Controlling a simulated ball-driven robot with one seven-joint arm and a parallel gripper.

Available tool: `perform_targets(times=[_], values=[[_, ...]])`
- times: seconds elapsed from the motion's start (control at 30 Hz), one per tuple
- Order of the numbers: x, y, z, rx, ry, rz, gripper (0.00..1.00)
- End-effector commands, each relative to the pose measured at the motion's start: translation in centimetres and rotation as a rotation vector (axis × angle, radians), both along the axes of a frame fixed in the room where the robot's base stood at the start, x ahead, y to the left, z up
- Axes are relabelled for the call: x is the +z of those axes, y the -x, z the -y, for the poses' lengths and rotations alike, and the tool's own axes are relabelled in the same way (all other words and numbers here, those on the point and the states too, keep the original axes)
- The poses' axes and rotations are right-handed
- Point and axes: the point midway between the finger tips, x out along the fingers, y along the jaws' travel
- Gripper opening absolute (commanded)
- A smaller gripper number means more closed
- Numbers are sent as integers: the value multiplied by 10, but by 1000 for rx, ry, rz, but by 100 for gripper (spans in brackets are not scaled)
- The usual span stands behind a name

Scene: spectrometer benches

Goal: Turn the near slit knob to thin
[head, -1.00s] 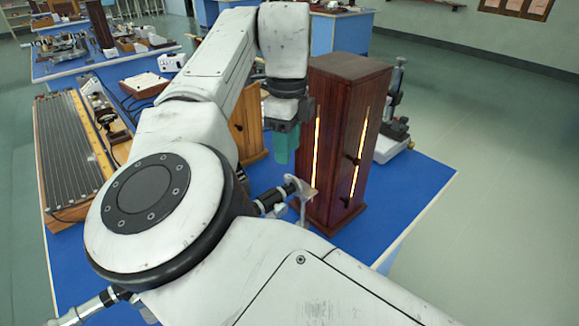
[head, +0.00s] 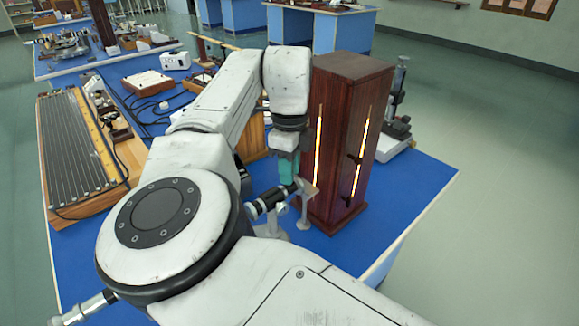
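A tall dark-red wooden cabinet (head: 334,150) stands on the blue bench, with a bright vertical slit on each of two visible faces. Small dark knobs (head: 354,159) sit beside the slit on its right face, one above the other. My gripper (head: 287,177), with teal fingers, points down left of the cabinet. Its tips are close to the end of a black tube instrument (head: 268,200) on a pale stand; contact cannot be told. The finger gap does not show. I cannot tell which knob is the near slit knob.
A ridged wooden board (head: 80,145) lies at the left of the bench. A grey instrument (head: 396,130) stands behind the cabinet. The blue bench top (head: 410,190) is clear at right. My arm hides much of the middle.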

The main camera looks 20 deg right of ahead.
Motion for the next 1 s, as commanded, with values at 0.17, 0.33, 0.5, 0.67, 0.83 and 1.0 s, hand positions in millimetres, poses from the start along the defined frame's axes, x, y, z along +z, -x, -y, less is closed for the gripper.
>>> perform_targets(times=[0.17,0.33,0.5,0.67,0.83,1.0], values=[[0,0,0,0,0,0,8],[0,0,0,0,0,0,0],[1,0,0,4,0,0,0],[2,0,0,35,2,-1,0],[4,0,0,120,4,-3,0],[5,1,1,254,5,-4,0]])
